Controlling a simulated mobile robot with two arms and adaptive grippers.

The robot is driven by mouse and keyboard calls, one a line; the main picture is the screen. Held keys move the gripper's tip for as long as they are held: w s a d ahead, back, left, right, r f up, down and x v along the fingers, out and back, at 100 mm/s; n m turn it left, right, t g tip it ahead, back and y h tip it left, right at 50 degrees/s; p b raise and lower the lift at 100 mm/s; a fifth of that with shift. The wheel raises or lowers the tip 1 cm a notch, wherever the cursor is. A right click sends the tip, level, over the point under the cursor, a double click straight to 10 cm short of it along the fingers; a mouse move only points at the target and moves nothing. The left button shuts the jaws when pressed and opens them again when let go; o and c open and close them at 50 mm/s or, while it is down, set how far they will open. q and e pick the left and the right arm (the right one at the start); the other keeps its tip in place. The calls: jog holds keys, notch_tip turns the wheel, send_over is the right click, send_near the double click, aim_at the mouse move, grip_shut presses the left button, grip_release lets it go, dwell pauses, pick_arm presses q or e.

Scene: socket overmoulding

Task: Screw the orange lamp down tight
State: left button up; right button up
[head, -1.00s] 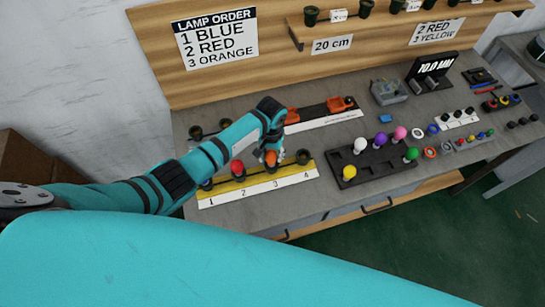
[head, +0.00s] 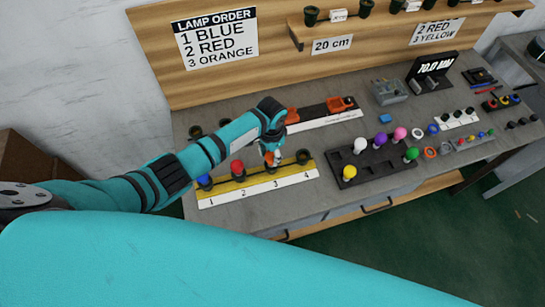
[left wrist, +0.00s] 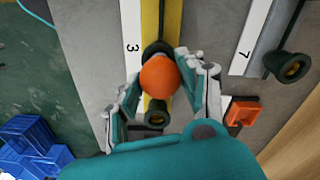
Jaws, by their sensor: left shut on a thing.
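The orange lamp (left wrist: 159,77) sits over the black socket at number 3 of the yellow strip (head: 289,177), between the fingers of my left gripper (left wrist: 160,85). My left gripper is shut on it; in the head view the lamp (head: 270,161) is partly covered by the fingers. How deep it sits in the socket cannot be told. The blue lamp (head: 204,182) stands at 1 and the red lamp (head: 237,167) at 2. The socket at 4 (head: 303,157) is empty. My right gripper is not in view.
A black tray (head: 372,183) with several coloured lamps stands to the right. Behind the strip lie another white-marked strip (head: 325,121) and orange clamps. The lamp order sign (head: 216,38) hangs on the back board. Bare grey table lies in front of the tray.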

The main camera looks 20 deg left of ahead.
pick_arm(q)
jog(key=shift+m, duration=0.5)
jog(key=m, duration=0.3)
jog(key=shift+m, duration=0.8)
